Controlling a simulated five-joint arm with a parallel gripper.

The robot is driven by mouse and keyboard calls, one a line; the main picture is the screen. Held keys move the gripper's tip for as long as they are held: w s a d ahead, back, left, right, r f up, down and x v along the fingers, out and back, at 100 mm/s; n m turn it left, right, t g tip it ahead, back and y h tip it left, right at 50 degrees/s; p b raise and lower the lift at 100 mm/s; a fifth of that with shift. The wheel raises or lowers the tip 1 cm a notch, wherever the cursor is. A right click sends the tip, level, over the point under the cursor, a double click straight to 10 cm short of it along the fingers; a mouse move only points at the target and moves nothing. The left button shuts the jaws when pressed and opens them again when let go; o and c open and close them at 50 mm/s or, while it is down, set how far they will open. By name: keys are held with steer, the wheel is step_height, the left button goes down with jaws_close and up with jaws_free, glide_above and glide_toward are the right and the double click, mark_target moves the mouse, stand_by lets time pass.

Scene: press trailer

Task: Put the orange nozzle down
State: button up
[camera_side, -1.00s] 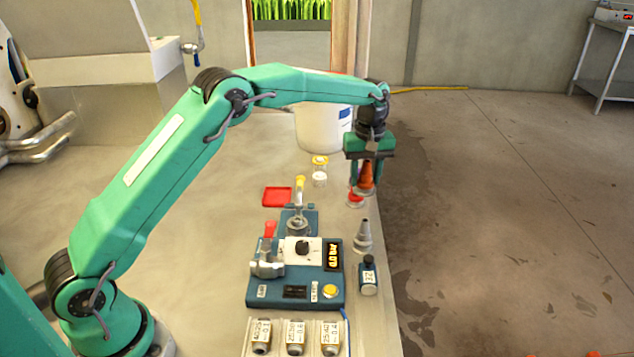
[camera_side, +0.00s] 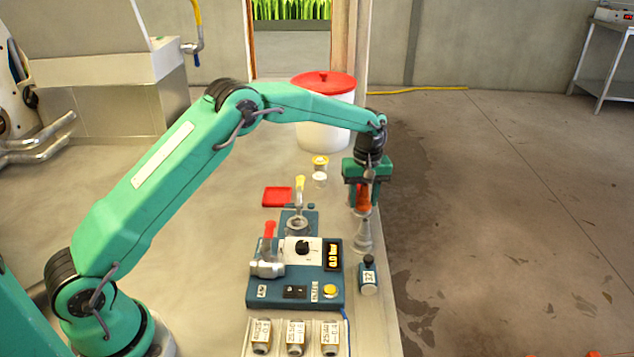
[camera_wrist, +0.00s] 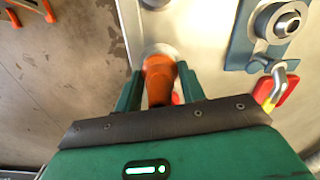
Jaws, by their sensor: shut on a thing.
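The orange nozzle (camera_side: 362,203) is between the fingers of my gripper (camera_side: 362,200), which is shut on it. It hangs near the right edge of the bench, and it also shows in the wrist view (camera_wrist: 159,78) between the green fingers (camera_wrist: 159,84). A grey cone-shaped nozzle (camera_side: 363,238) stands on the bench just below and nearer the camera in the side view. I cannot tell whether the orange nozzle's lower end touches anything. A small red part shows beside the nozzle in the wrist view (camera_wrist: 175,98).
A blue device (camera_side: 295,275) with a dial and display stands left of the grey cone. A small dark bottle (camera_side: 368,276) is near the bench edge.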

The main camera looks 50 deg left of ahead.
mark_target(363, 207)
steer(key=shift+f, duration=1.7)
steer(key=o, duration=1.1)
steer(key=shift+f, duration=0.15)
step_height(363, 207, up, 12)
steer(key=shift+a, duration=0.1)
steer(key=shift+r, duration=0.2)
